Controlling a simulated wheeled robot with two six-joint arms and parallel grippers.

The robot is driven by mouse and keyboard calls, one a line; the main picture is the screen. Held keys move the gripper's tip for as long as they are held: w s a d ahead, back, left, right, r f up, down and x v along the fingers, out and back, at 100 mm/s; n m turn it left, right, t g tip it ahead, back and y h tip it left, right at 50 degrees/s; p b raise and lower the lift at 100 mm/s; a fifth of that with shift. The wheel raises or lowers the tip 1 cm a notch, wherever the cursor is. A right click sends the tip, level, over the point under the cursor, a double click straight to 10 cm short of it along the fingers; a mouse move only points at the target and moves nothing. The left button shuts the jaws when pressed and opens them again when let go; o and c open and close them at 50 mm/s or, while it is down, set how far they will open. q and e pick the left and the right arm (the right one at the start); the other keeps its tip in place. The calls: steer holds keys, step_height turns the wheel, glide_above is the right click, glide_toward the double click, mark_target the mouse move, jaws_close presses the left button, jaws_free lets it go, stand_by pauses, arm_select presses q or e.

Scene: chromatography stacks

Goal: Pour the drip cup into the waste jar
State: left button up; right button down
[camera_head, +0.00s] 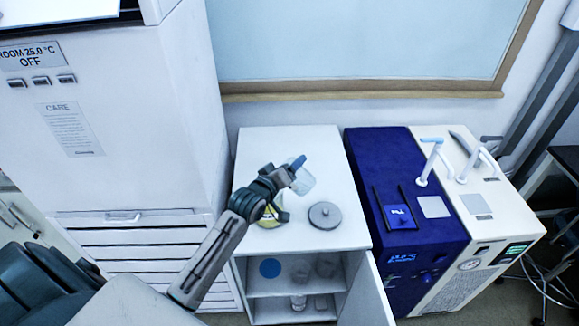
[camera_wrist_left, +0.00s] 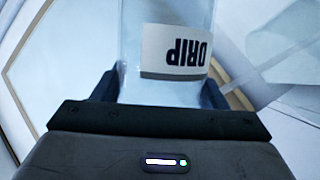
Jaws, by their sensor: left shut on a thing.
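My left gripper (camera_head: 294,170) is shut on the drip cup (camera_head: 304,183), a clear cup, and holds it above the white cabinet top. The cup looks tilted in the head view. In the left wrist view the drip cup (camera_wrist_left: 178,80) sits between the dark fingers, its white DRIP label upside down. I cannot tell how much liquid is inside. A jar with a yellow label (camera_head: 277,217), likely the waste jar, stands on the cabinet top below the gripper, which mostly hides it. A round grey lid (camera_head: 325,215) lies to its right. My right gripper is not in view.
The white cabinet (camera_head: 290,143) has an open door (camera_head: 367,295) and shelves with glassware below. A blue instrument (camera_head: 395,160) and a cream instrument (camera_head: 490,205) stand to the right. A tall white unit (camera_head: 150,130) rises on the left. The cabinet top's back is clear.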

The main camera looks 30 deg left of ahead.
arm_select(q)
steer(key=shift+r+n, duration=0.1)
steer(key=shift+n, duration=0.3)
steer(key=shift+a, duration=0.1)
steer(key=shift+a+n+t, duration=0.1)
steer(key=shift+n+t, duration=0.3)
steer(key=shift+n, duration=0.1)
steer(key=shift+a+r+n+h, duration=0.15)
steer(key=shift+n+h, duration=0.25)
steer(key=shift+n, duration=0.1)
steer(key=shift+s, duration=0.1)
steer(key=shift+t, duration=0.3)
steer(key=shift+a+n, duration=0.15)
steer(key=shift+n, duration=0.35)
